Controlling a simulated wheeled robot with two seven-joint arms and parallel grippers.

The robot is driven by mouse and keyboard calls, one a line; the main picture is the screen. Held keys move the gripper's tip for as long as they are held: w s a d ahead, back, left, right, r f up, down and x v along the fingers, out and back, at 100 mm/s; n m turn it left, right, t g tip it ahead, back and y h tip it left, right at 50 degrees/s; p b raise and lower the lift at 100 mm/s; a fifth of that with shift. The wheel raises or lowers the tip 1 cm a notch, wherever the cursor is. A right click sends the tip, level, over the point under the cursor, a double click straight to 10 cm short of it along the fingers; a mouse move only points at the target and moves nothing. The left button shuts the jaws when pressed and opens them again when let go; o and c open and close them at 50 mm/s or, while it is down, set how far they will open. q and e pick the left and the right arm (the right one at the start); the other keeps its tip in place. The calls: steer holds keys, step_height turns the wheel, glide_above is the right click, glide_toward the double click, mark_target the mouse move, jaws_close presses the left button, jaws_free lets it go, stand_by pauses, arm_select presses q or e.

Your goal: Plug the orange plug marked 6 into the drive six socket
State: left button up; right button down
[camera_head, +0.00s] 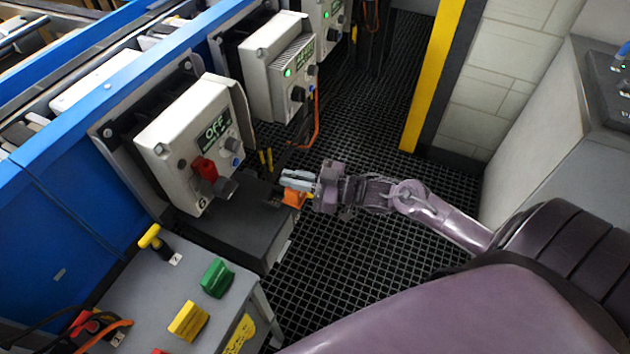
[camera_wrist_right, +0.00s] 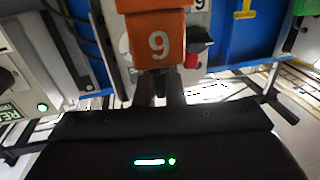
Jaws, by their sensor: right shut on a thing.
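My right gripper (camera_head: 300,182) is shut on the orange plug (camera_head: 293,198), held in the air to the right of the drive six box (camera_head: 172,130). In the right wrist view the orange plug (camera_wrist_right: 143,28) sits at the tips of my right gripper (camera_wrist_right: 160,88). Its mark reads like a 9 there, a 6 seen upside down. The drive six box shows OFF, a red switch (camera_head: 205,170) and a 6 label. A dark round fitting (camera_head: 226,188) low on its front may be the socket; I cannot tell for sure. My left gripper is not in view.
A dark grey block (camera_head: 225,232) stands below the drive box. A grey table (camera_head: 150,290) holds a green block (camera_head: 217,278), a yellow block (camera_head: 188,321) and a yellow-handled thing (camera_head: 150,237). Another lit drive box (camera_head: 270,65) stands beyond. Black grating floor lies open beneath my right arm.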

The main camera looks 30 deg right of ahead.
steer(key=w+a+r+p, duration=0.2)
steer(key=w+r, duration=0.1)
steer(key=w, duration=0.4)
steer(key=shift+a+r, duration=0.2)
steer(key=shift+a, duration=0.2)
step_height(320, 180, down, 6)
steer(key=b, duration=0.4)
steer(key=shift+r, duration=0.1)
steer(key=shift+p, duration=0.3)
stand_by(1.5)
steer(key=shift+s+f+b, duration=0.1)
steer(key=shift+f+b, duration=1.15)
steer(key=shift+f, duration=0.4)
steer(key=c, duration=1.5)
jaws_free()
steer(key=shift+o, duration=0.2)
